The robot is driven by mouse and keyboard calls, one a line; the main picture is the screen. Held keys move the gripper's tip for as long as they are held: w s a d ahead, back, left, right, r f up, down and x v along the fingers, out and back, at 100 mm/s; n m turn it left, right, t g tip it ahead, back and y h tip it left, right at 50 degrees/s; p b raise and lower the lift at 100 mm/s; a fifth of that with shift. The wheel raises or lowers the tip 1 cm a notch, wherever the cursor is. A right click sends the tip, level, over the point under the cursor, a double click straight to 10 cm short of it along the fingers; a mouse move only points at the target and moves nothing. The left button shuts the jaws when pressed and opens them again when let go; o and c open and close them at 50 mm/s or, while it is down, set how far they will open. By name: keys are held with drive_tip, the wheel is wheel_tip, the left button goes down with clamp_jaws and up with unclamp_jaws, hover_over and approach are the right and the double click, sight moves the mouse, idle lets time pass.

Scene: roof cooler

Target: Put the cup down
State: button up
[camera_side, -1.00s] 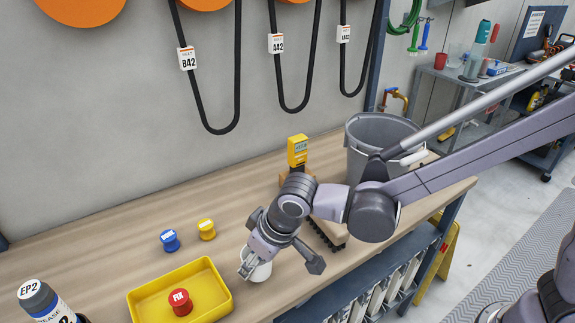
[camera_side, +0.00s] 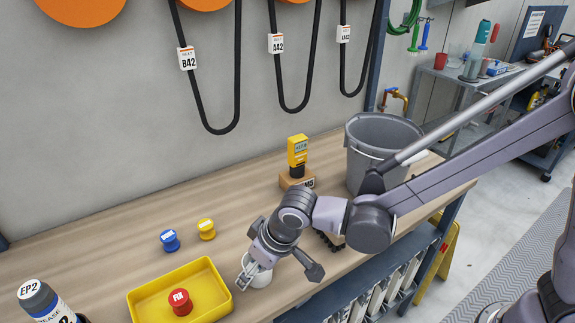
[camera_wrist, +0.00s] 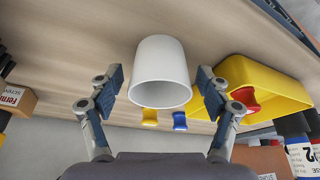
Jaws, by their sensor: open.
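The white cup (camera_side: 261,280) appears to stand upright on the wooden bench, right of the yellow tray, partly hidden by my gripper (camera_side: 248,273). In the wrist view the cup (camera_wrist: 160,58) shows with its open rim toward the camera. My gripper (camera_wrist: 160,86) is open, with one finger on each side of the cup. A gap shows between each finger and the cup wall in the wrist view.
The yellow tray (camera_side: 212,273) holds a red knob (camera_side: 180,302). Blue (camera_side: 170,241) and yellow (camera_side: 206,229) knobs stand behind it. A yellow meter (camera_side: 297,150) sits on a block, beside a grey bin (camera_side: 361,165). A bottle (camera_side: 45,300) stands front left.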

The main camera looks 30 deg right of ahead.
drive_tip(key=shift+r, duration=0.1)
drive_tip(key=v, duration=1.2)
drive_tip(key=s+d+m+t+h, duration=0.1)
drive_tip(key=s+d+m, duration=0.1)
drive_tip(key=d, duration=1.1)
drive_tip(key=s+d+m+t, duration=0.2)
drive_tip(key=s+d, duration=0.1)
drive_tip(key=d, duration=1.1)
drive_tip(key=shift+s+m+h, duration=0.2)
drive_tip(key=shift+m+h, duration=0.1)
drive_tip(key=shift+h, duration=0.1)
drive_tip(key=shift+d, duration=0.1)
